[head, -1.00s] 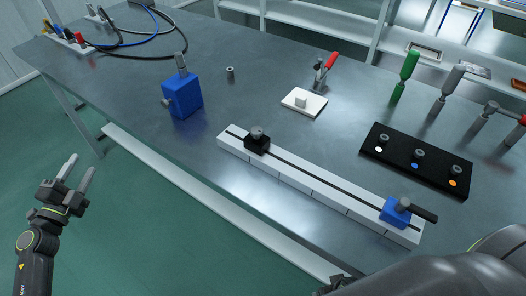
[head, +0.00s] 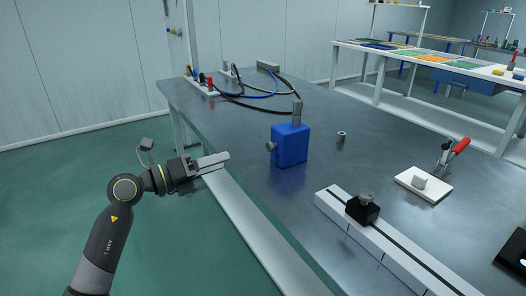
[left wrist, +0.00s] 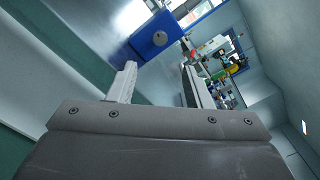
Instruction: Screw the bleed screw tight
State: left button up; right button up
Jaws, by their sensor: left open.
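The blue block (head: 290,146) stands upright on the metal bench, with a grey cylinder (head: 297,112) rising from its top. A small grey screw head, which looks like the bleed screw (head: 271,146), sticks out of its left side. How deep the screw sits cannot be told.
A white rail (head: 385,250) with a black clamp block (head: 363,209) lies along the bench's near side. A small grey ring (head: 341,137) and a white plate (head: 423,184) with a red-handled clamp (head: 451,153) lie to the right. Cables (head: 262,92) lie behind.

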aim_at(268, 147)
pick_arm(q)
jog(key=b+x, duration=0.1)
jog(key=x, duration=1)
jog(key=shift+w+d, duration=0.1)
jog(key=shift+d, duration=0.1)
jog(key=shift+w+d, duration=0.35)
jog(key=shift+d, duration=0.15)
pick_arm(e)
jog(key=shift+w+a+r+t, duration=0.1)
jog(key=shift+a+r+t, duration=0.1)
jog(key=shift+r, duration=0.25)
jog(key=shift+w+a+r+t, duration=0.1)
jog(key=shift+r+t, duration=0.1)
jog(key=shift+r, duration=0.2)
jog(key=shift+s, duration=0.15)
pick_arm(q)
jog(key=shift+c, duration=0.4)
jog(key=c, duration=0.9)
pick_arm(e)
jog(key=shift+w+f, duration=0.15)
jog(key=shift+w, duration=0.05)
pick_arm(q)
jog(key=shift+m, duration=0.4)
pick_arm(e)
jog(key=shift+w, duration=0.1)
